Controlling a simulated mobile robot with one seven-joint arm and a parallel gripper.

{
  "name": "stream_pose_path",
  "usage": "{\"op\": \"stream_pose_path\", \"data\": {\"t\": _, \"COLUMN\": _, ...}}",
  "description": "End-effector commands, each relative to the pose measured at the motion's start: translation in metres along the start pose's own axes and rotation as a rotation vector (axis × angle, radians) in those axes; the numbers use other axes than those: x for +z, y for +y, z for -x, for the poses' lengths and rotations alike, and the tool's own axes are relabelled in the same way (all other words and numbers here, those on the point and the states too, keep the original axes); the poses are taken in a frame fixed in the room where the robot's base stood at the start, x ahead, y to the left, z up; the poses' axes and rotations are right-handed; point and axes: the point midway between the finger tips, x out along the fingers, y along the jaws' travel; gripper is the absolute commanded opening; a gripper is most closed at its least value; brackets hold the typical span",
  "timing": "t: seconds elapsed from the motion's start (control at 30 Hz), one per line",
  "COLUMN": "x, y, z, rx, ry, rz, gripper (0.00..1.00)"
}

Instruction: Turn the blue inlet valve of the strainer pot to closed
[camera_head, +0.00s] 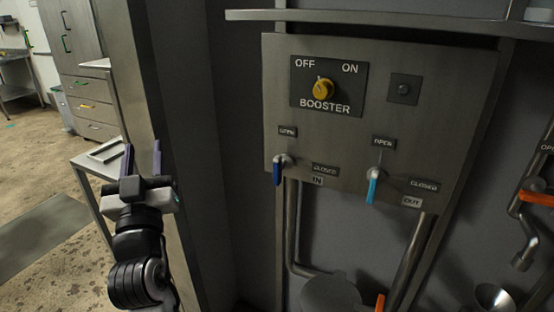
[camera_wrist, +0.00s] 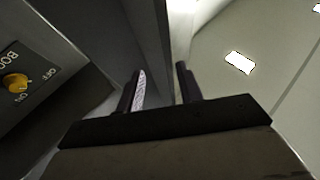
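My gripper (camera_head: 142,148) is to the left of the panel, pointing up, open and empty, apart from the valve. The wrist view shows its two spread fingers (camera_wrist: 160,88) and no valve.
A light blue valve handle (camera_head: 373,187) by the OUT label hangs down to the right. A yellow BOOSTER knob (camera_head: 323,89) is above; it also shows in the wrist view (camera_wrist: 15,82). Orange handles (camera_head: 536,198) are at far right. A steel post (camera_head: 160,120) stands behind my gripper.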

Motion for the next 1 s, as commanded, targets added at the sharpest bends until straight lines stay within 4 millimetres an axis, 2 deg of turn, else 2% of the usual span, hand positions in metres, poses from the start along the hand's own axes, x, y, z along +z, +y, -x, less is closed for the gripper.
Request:
{"op": "stream_pose_path", "data": {"t": 0.03, "x": 0.030, "y": 0.036, "z": -0.005, "rx": 0.115, "ry": -0.110, "rz": 0.037, "gripper": 0.36}}
{"op": "stream_pose_path", "data": {"t": 0.1, "x": 0.066, "y": 0.082, "z": -0.002, "rx": 0.266, "ry": -0.243, "rz": 0.070, "gripper": 0.36}}
{"op": "stream_pose_path", "data": {"t": 0.2, "x": 0.100, "y": 0.135, "z": 0.013, "rx": 0.451, "ry": -0.382, "rz": 0.095, "gripper": 0.36}}
{"op": "stream_pose_path", "data": {"t": 0.3, "x": 0.118, "y": 0.167, "z": 0.028, "rx": 0.575, "ry": -0.464, "rz": 0.106, "gripper": 0.36}}
{"op": "stream_pose_path", "data": {"t": 0.4, "x": 0.126, "y": 0.182, "z": 0.036, "rx": 0.636, "ry": -0.502, "rz": 0.109, "gripper": 0.36}}
{"op": "stream_pose_path", "data": {"t": 0.53, "x": 0.131, "y": 0.191, "z": 0.031, "rx": 0.649, "ry": -0.511, "rz": 0.110, "gripper": 0.36}}
{"op": "stream_pose_path", "data": {"t": 1.0, "x": 0.168, "y": 0.246, "z": -0.034, "rx": 0.644, "ry": -0.508, "rz": 0.109, "gripper": 0.36}}
